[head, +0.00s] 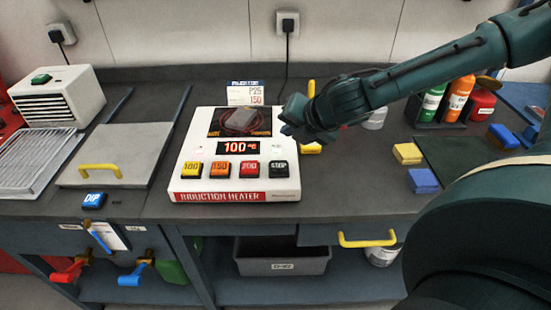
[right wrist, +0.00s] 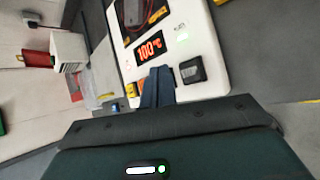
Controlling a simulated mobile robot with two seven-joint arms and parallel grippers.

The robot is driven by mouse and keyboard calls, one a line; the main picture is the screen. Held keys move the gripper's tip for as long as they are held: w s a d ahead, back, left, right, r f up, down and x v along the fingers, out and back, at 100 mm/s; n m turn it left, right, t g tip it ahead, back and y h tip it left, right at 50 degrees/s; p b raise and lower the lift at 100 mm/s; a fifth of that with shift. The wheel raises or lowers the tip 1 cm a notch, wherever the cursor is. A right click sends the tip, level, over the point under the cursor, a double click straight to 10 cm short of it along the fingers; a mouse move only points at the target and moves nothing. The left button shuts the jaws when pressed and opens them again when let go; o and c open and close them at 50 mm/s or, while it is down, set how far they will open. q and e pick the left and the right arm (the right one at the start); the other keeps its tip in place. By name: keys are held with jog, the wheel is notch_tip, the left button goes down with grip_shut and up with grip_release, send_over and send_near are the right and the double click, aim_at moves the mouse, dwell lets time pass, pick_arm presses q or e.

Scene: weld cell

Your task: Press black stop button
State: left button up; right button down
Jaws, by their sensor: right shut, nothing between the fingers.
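The white induction heater (head: 235,183) stands on the bench with a red front label. Its black STOP button (head: 278,169) is the rightmost of the row and shows unobstructed; it is also in the right wrist view (right wrist: 192,70). The display (head: 238,148) reads 100 °C in red. My right gripper (head: 287,131) is shut and empty over the heater's right side, behind the STOP button in the head view. In the right wrist view its closed fingers (right wrist: 157,86) appear just left of the black button, not covering it. My left gripper is out of view.
Yellow, orange and red buttons (head: 220,169) sit left of STOP. A grey block (head: 237,116) lies on the heater's top plate. Bottles (head: 458,97) and yellow and blue blocks (head: 423,181) are at the right. A yellow-handled lid (head: 115,155) is at the left.

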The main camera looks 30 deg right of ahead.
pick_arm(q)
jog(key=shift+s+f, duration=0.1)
pick_arm(e)
jog(key=shift+w+a+r+n, duration=0.45)
jog(key=shift+a+r+n, duration=0.25)
jog(key=shift+a, duration=0.1)
jog(key=shift+f, duration=0.1)
jog(key=b, duration=0.6)
send_over(282, 168)
notch_tip(282, 168, down, 7)
jog(key=shift+f, duration=0.1)
jog(key=shift+f+b, duration=0.6)
jog(key=shift+b, duration=0.2)
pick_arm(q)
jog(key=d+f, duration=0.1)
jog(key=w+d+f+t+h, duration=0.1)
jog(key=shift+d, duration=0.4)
pick_arm(e)
jog(key=shift+f, duration=0.2)
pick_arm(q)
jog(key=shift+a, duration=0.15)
